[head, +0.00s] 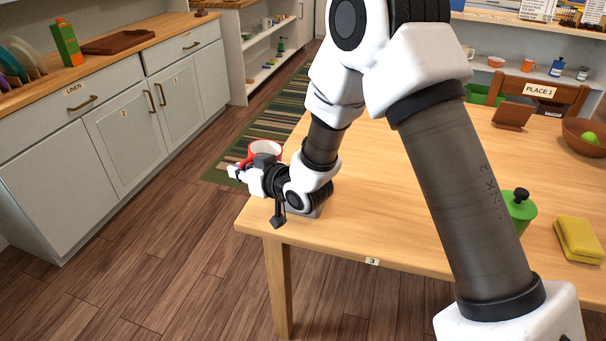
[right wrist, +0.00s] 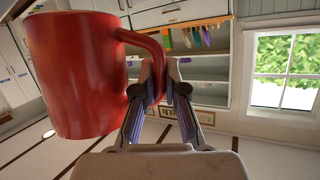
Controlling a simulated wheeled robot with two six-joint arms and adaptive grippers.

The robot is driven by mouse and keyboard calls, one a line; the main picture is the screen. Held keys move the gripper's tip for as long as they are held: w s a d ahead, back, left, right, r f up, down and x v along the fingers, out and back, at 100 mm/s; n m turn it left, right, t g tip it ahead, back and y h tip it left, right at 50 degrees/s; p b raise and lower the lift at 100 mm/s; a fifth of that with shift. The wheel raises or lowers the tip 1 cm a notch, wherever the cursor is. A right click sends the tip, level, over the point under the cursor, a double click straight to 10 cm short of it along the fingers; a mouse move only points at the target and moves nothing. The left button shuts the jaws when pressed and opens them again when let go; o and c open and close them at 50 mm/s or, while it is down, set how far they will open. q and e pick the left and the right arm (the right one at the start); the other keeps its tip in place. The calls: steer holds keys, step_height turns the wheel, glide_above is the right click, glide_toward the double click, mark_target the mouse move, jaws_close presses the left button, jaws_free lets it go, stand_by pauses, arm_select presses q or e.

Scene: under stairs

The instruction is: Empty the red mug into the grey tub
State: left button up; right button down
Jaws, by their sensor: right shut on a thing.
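The red mug (head: 267,147) is near the left end of the wooden table in the head view, its pale inside showing at the top; I cannot make out its contents. My right gripper (head: 246,170) is shut on the mug's handle. In the right wrist view, the handle sits between the two fingertips (right wrist: 159,88) and the mug's red side (right wrist: 75,75) fills the left. A grey piece (head: 315,211) shows on the table just below my right wrist. It may be the grey tub, but my arm hides most of it. My left gripper is out of view.
A counter with cabinets (head: 130,130) stands across the floor at the left. A striped rug (head: 262,122) lies behind the table's left end.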

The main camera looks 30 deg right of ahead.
steer(key=shift+w+a+f+n+g+h, duration=0.1)
steer(key=shift+a+f+n+g+h, duration=0.35)
steer(key=shift+f, duration=0.2)
step_height(320, 180, up, 4)
steer(key=p, duration=0.4)
steer(key=shift+r, duration=0.2)
steer(key=shift+f, duration=0.1)
steer(key=shift+f, duration=0.1)
